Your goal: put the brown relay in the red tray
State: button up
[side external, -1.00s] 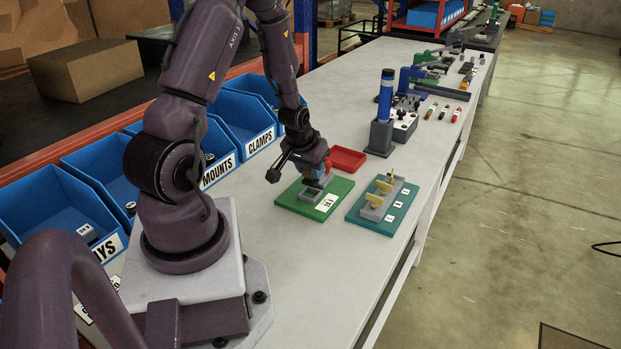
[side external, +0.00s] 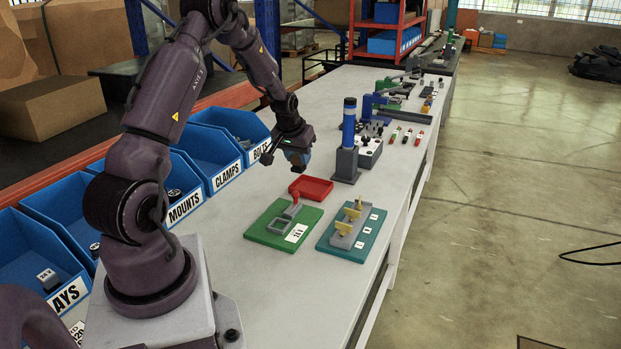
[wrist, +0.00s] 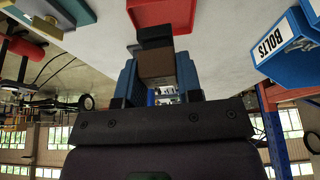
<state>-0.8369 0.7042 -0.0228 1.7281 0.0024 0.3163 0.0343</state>
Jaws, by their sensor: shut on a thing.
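The brown relay (wrist: 158,65) is held between the two blue fingers of my gripper (wrist: 160,80) in the wrist view. In the side external view my gripper (side external: 297,165) hangs in the air above and just behind the red tray (side external: 311,188); the relay is hard to make out there. The tray lies on the bench and looks empty in the side view. In the wrist view the tray (wrist: 165,14) shows at the top edge, beyond the relay and apart from it.
A green board (side external: 265,236) with a grey socket and red lever lies in front of the tray. A teal board (side external: 335,247) with yellow levers lies to its right. A blue light tower (side external: 348,135) stands right of the tray. Blue bins (side external: 210,150) line the left.

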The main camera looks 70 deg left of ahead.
jog(key=w+a+f, duration=0.1)
jog(key=a+f, duration=0.1)
jog(key=w+a+f, duration=0.1)
jog(key=w+f, duration=0.1)
jog(key=w+a+f, duration=0.2)
jog(key=f, duration=0.1)
jog(key=shift+w+a, duration=0.2)
jog(key=shift+a, duration=0.15)
jog(key=shift+w+a+f, duration=0.15)
jog(key=shift+f, duration=1.6)
jog(key=shift+f, duration=0.1)
jog(key=o, duration=1)
